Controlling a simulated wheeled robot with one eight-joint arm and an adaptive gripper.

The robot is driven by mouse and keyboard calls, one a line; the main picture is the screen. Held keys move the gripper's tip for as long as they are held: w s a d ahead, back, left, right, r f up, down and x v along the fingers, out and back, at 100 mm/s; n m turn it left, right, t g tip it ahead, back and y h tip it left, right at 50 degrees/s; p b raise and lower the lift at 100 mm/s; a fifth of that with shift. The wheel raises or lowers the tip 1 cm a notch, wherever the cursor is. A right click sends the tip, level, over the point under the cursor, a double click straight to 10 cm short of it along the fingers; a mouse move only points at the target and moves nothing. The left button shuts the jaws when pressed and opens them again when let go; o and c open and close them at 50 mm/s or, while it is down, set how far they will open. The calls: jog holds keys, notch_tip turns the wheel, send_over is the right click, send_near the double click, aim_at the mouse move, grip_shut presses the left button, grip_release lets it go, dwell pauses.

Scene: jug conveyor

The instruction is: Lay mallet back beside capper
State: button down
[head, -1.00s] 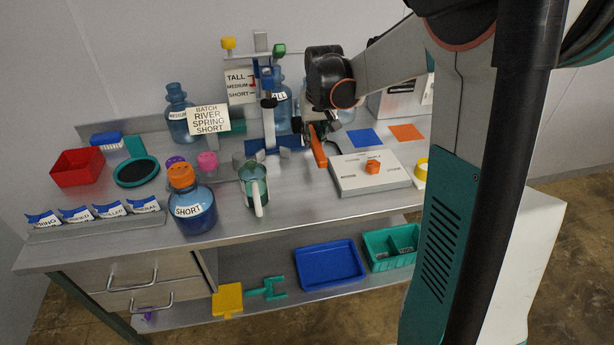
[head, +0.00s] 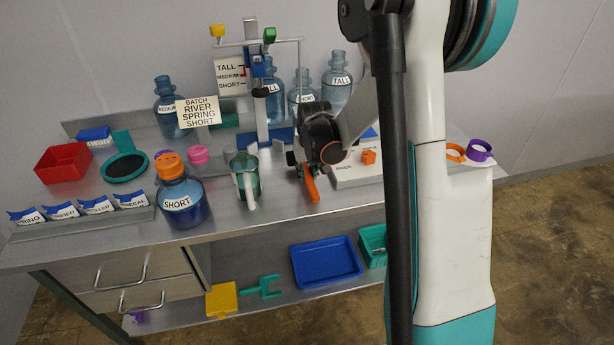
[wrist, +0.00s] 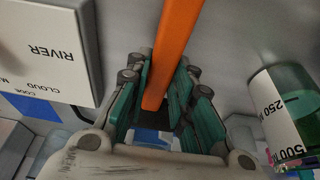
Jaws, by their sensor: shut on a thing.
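My gripper (head: 303,168) is shut on the mallet's orange handle (head: 311,189). In the wrist view the orange handle (wrist: 172,60) runs between the teal finger pads (wrist: 155,100). The mallet's head cannot be made out.
The measuring jug (head: 245,180) stands close left of my gripper, and the selector box (head: 350,178) close right. A SHORT bottle with an orange cap (head: 178,203) is further left. Several blue bottles stand behind. Bare bench (head: 275,200) shows in front.

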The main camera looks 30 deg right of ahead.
jog(key=shift+f, duration=0.65)
jog(key=shift+f, duration=0.1)
jog(key=c, duration=1.4)
grip_release()
jog(key=p+v, duration=0.3)
jog(key=v, duration=0.9)
